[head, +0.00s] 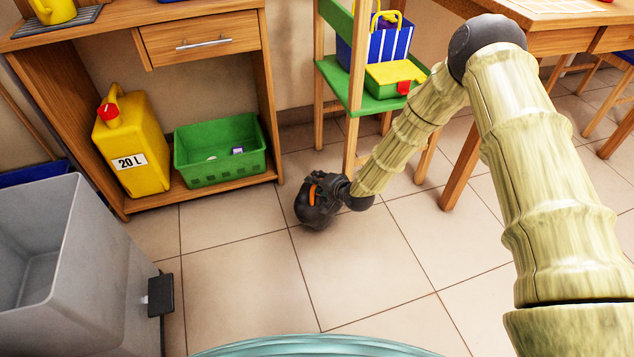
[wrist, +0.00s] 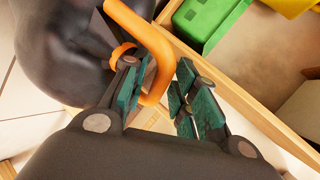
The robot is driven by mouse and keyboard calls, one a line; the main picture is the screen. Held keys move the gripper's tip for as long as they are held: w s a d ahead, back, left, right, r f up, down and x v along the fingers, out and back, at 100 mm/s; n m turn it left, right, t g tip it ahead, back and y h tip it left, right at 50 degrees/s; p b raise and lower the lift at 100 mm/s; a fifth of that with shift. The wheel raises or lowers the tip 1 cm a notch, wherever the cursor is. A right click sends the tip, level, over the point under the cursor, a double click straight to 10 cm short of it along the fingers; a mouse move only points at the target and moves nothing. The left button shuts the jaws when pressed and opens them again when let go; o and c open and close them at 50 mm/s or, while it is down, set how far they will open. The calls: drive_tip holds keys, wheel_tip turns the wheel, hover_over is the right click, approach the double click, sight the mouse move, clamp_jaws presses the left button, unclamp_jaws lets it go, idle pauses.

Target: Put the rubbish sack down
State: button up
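The rubbish sack (head: 314,212) is a dark, rounded bag at the floor in front of the low shelf. Whether it rests fully on the tiles is hard to tell. In the wrist view the sack (wrist: 62,45) fills the upper left, with its orange tie (wrist: 150,45) looping toward my fingers. My gripper (wrist: 158,95) has its teal finger pads apart, with the tie between them. The tie lies close to the left finger, with a gap to the right finger. In the head view my gripper (head: 328,186) is just above the sack, partly hiding it.
A wooden desk (head: 265,90) holds a yellow 20 L canister (head: 140,160) and a green crate (head: 220,165) on its low shelf. A green chair (head: 352,85) stands behind my gripper. A grey bin (head: 90,300) is at lower left. The middle floor tiles are clear.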

drive_tip(key=shift+r, duration=0.1)
drive_tip(key=shift+s+d+r, duration=0.1)
drive_tip(key=shift+r, duration=0.05)
drive_tip(key=p+v, duration=0.5)
drive_tip(key=v, duration=0.7)
drive_tip(key=s+d+f+n+g+h, duration=0.1)
drive_tip(key=s+d+f, duration=0.15)
drive_tip(key=s, duration=0.45)
drive_tip(key=s+d+f+n+g+h, duration=0.1)
drive_tip(key=s+f+g, duration=0.1)
drive_tip(key=s+f, duration=0.3)
drive_tip(key=s+d+f+n+g+h, duration=0.1)
drive_tip(key=s+d+f, duration=0.15)
drive_tip(key=s, duration=0.55)
drive_tip(key=s+d+n+g+h, duration=0.2)
drive_tip(key=s+d, duration=0.3)
drive_tip(key=s, duration=0.6)
drive_tip(key=s+d+n+g+h, duration=0.2)
drive_tip(key=s+d, duration=0.3)
drive_tip(key=s, duration=0.7)
drive_tip(key=shift+f+g, duration=0.2)
drive_tip(key=shift+g, duration=0.5)
